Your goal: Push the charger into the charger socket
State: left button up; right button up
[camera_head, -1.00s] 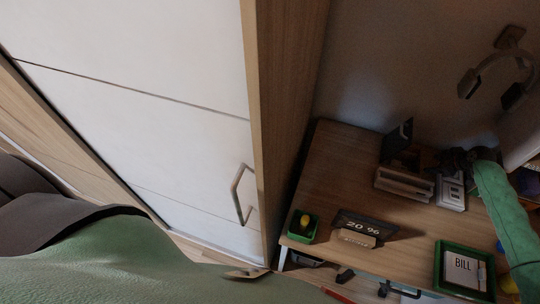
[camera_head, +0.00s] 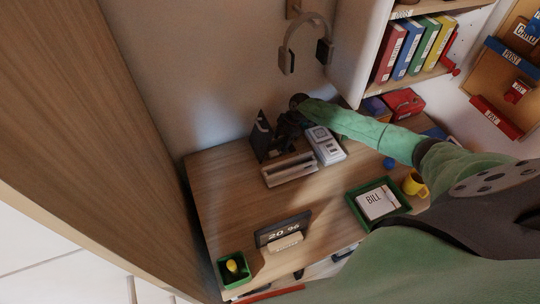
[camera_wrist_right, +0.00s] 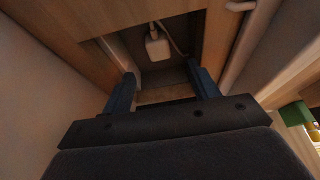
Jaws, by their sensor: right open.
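My right gripper (camera_head: 290,118) reaches to the back of the desk (camera_head: 228,180), behind the wooden organizer. It is dark and small in the head view, so its jaws are hard to make out there. In the right wrist view the two blue-black fingers (camera_wrist_right: 160,72) stand apart with nothing between them. Beyond them, a white block with a cable (camera_wrist_right: 157,45), likely the charger, shows in a dark recess framed by wood. It is apart from the fingers. I cannot make out the charger socket. My left gripper is not in view.
Near my right gripper are a wooden organizer (camera_head: 290,170) and a white phone-like device (camera_head: 324,145). A green bill tray (camera_head: 352,206), a yellow mug (camera_head: 415,185), a clock (camera_head: 283,231) and a green box (camera_head: 233,270) stand on the desk. Headphones (camera_head: 305,42) hang above.

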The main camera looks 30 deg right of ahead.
aim_at(274, 155)
jog(key=shift+s, duration=0.1)
jog(key=shift+b+x, duration=0.55)
jog(key=shift+x, duration=0.6)
jog(key=shift+f, duration=0.1)
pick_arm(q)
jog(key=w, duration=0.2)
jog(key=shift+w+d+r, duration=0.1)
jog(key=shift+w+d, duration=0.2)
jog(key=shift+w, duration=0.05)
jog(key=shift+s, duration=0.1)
